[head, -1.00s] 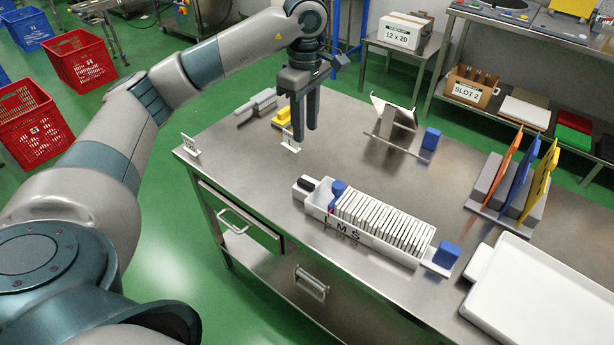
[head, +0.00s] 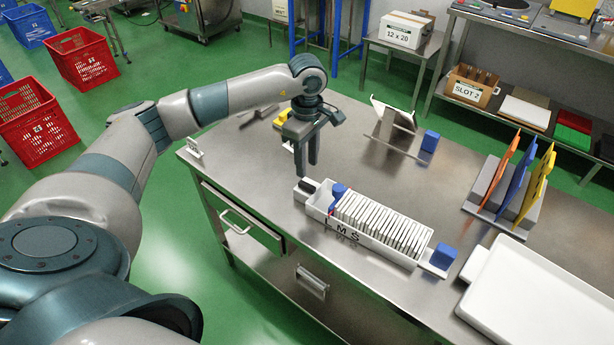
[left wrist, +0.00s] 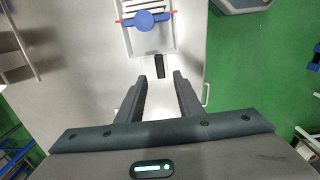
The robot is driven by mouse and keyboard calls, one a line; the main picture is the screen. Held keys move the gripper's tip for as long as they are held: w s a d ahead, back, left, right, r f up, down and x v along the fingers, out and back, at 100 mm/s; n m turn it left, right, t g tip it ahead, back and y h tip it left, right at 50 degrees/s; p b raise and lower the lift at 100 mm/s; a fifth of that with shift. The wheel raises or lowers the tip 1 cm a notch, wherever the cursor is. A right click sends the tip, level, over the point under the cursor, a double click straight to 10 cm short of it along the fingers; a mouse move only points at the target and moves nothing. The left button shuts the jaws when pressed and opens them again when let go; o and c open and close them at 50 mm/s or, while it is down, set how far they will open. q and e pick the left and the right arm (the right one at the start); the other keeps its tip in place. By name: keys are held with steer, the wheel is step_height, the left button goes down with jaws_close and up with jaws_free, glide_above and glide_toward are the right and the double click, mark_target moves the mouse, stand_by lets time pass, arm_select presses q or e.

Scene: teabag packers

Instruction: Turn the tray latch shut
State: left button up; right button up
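A long white tray (head: 372,244) marked L, M, S holds a row of white packets on the steel table. A black piece (head: 308,186), which looks like the latch, sits on the tray's left end; it also shows in the left wrist view (left wrist: 160,67), lengthwise to the tray. A blue round knob (head: 339,189) on a crossbar with red tips (left wrist: 174,13) spans the tray beside the packets. My left gripper (head: 306,170) points down just above the black piece, open and empty. In the left wrist view the black piece lies just beyond the fingertips (left wrist: 161,76), between their lines.
A blue block (head: 444,256) is at the tray's right end. A white shallow tray (head: 540,305) lies at the right. A rack with orange, blue and yellow plates (head: 515,190) and a tilted stand (head: 392,125) stand behind. The table's front edge is close to the tray.

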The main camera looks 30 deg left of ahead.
mark_target(307, 185)
arm_select(q)
step_height(307, 185, down, 7)
steer(key=shift+f+p, duration=0.15)
steer(key=shift+p, duration=0.75)
jaws_close()
